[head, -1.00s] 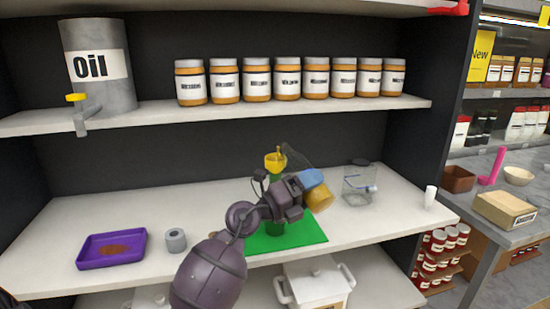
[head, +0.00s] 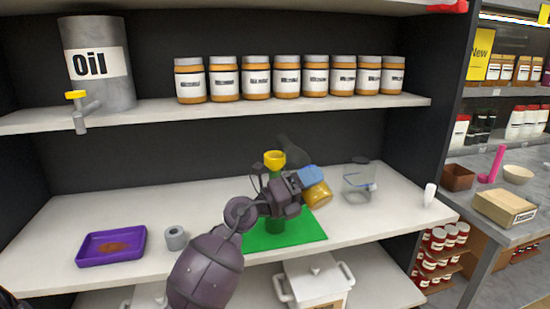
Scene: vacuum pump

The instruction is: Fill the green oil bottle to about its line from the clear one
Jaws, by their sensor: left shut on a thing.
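The green oil bottle (head: 275,216) stands on a green mat (head: 307,232), with a yellow funnel (head: 275,159) in its top. My left gripper (head: 297,188) is shut on the clear bottle (head: 290,152), just right of the green bottle. The clear bottle has a blue band and amber oil (head: 318,196) in its base. It is tilted, with its neck up and left, near and a little above the funnel. I see no stream from it. My arm hides part of the green bottle, so its oil level and line cannot be read. My right gripper is out of view.
A purple tray (head: 112,232) with a brown spot and a grey ring (head: 175,238) lie left. A clear container (head: 359,188) and a small white cup (head: 429,195) stand right. The upper shelf (head: 150,112) holds an oil drum (head: 98,65) and several jars.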

